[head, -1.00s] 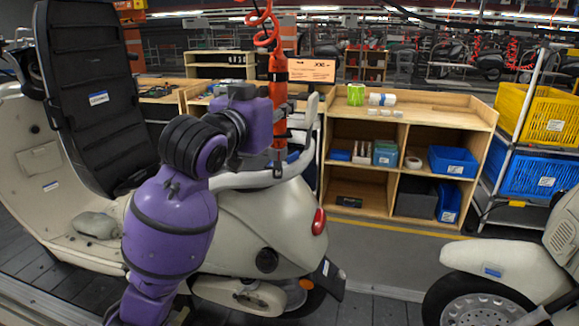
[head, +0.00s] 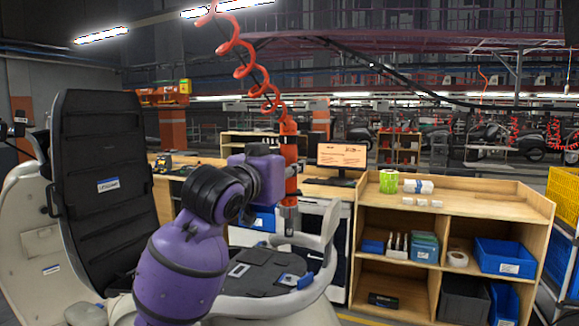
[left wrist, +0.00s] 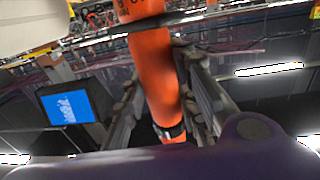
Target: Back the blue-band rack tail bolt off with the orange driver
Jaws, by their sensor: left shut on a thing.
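My left gripper (head: 290,172) is shut around the orange driver (head: 289,150), which hangs upright on a coiled red hose. In the left wrist view the orange driver (left wrist: 155,70) passes between the two fingers of the gripper (left wrist: 165,98). The driver's grey lower end (head: 288,222) points down over the tail of the near scooter, beside the pale tail rack (head: 328,228). I cannot tell whether it touches anything. The blue band and the tail bolt cannot be made out. My right gripper is not in view.
The scooter's upright black seat (head: 105,175) stands at the left. A wooden shelf (head: 455,195) with blue bins (head: 503,258) stands at the right, behind the tail. A monitor (head: 342,155) sits on a bench behind the driver.

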